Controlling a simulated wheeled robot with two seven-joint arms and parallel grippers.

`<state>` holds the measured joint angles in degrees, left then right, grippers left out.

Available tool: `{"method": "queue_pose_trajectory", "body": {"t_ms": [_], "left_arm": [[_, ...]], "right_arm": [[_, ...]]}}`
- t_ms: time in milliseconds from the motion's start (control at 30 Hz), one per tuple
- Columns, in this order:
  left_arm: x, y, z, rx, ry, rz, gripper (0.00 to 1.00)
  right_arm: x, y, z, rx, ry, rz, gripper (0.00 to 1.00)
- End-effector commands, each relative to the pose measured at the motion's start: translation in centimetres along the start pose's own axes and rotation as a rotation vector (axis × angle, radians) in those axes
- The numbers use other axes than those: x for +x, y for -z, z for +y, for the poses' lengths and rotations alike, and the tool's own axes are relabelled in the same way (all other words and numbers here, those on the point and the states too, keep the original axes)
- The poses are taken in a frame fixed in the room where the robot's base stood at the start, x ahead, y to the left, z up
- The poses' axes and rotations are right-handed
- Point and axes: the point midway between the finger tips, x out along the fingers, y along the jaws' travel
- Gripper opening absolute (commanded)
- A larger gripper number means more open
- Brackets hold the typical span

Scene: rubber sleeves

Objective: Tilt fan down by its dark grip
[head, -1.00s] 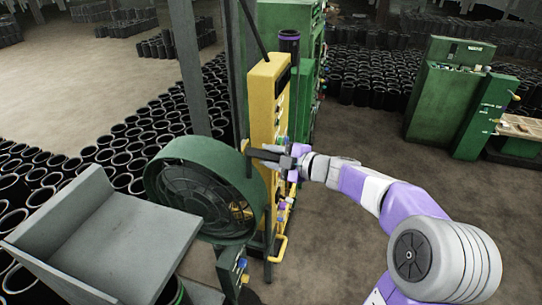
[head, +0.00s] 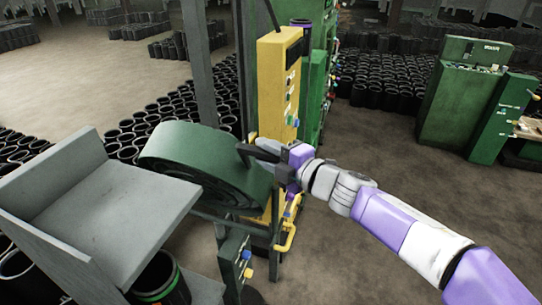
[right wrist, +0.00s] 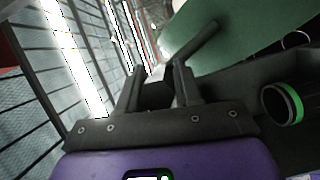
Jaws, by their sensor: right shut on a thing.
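The fan (head: 185,152) is a round green drum at the left middle of the head view. It is tipped so that its green outer wall shows and its face points mostly down. Its dark grip (head: 247,152) sticks out at the right side of the drum. My right gripper (head: 274,157) is shut on the dark grip. My left gripper is not in view.
A grey metal shelf (head: 110,205) stands close to the fan at left. A yellow control panel (head: 275,90) with buttons rises right behind it. Rows of black sleeves (head: 375,80) fill the back. The brown floor (head: 400,180) at right is clear.

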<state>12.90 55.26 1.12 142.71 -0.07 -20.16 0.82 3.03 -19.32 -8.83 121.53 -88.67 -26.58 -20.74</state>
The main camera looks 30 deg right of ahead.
Motion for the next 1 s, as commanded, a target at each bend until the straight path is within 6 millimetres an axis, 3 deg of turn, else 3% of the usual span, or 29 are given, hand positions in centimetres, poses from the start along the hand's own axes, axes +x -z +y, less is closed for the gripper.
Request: {"method": "queue_pose_trajectory", "body": {"t_ms": [400,433,533,833,1000], "left_arm": [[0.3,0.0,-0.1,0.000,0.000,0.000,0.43],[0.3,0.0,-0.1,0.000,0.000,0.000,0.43],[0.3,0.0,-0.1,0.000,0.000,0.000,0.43],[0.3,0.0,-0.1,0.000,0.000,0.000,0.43],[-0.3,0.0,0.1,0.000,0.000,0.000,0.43]], "right_arm": [[0.0,0.4,-0.5,-0.012,0.004,0.004,0.00],[0.0,0.4,-0.6,-0.012,0.005,0.004,0.39],[0.0,0.4,-0.5,-0.012,0.003,0.003,0.54],[-0.2,0.3,-0.3,-0.012,-0.001,0.001,0.55],[-2.0,0.3,0.0,-0.013,-0.003,0.000,0.55]]}}
